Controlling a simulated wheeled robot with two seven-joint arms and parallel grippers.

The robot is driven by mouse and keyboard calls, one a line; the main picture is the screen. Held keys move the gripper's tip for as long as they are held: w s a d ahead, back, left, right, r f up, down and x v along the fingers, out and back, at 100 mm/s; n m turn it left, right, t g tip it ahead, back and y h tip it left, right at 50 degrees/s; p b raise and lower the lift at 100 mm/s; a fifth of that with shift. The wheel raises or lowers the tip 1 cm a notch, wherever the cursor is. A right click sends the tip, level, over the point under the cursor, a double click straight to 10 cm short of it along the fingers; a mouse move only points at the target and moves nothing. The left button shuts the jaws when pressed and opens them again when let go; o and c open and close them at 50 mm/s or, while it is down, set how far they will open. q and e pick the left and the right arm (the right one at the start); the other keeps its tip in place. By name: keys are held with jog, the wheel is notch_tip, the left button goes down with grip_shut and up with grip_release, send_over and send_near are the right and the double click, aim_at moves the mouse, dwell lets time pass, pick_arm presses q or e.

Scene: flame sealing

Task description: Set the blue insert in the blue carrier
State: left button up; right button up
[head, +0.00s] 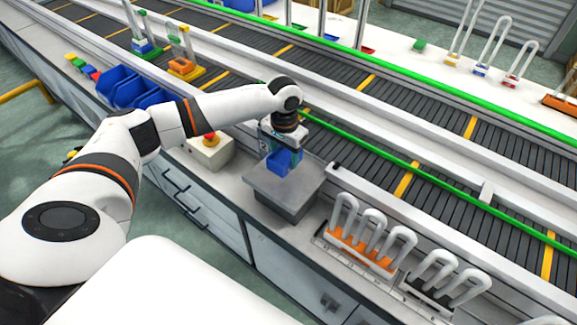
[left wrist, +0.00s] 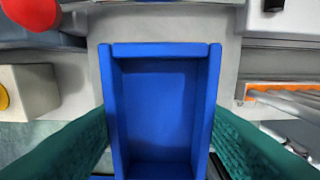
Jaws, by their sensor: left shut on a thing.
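My left gripper (head: 281,149) is shut on a blue open-topped box (head: 284,162). The box also shows in the left wrist view (left wrist: 160,105), between the two teal fingers, and its inside looks empty. It is over a grey block-like stand (head: 286,190) on the near counter; I cannot tell if it touches the stand. I cannot tell for sure whether this box is the blue insert. A green and blue fixture with upright posts (head: 145,47) is at the far left of the conveyor. My right gripper is not in view.
Blue bins (head: 117,80) and small coloured blocks (head: 89,71) line the counter at the left. A control box with a red button (head: 210,150) is left of the stand. White loops on an orange base (head: 360,249) are to its right. A green rail (head: 420,171) runs behind.

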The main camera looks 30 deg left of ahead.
aim_at(285, 158)
pick_arm(q)
jog(key=shift+f, duration=0.4)
notch_tip(285, 158, down, 3)
jog(key=shift+d+f+p, duration=0.1)
jog(key=shift+p, duration=0.2)
jog(key=shift+f, duration=0.25)
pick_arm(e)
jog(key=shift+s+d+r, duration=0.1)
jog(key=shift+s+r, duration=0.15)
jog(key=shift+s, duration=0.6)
pick_arm(q)
jog(key=shift+f, duration=0.1)
jog(key=o, duration=1.2)
jog(key=shift+c, duration=0.2)
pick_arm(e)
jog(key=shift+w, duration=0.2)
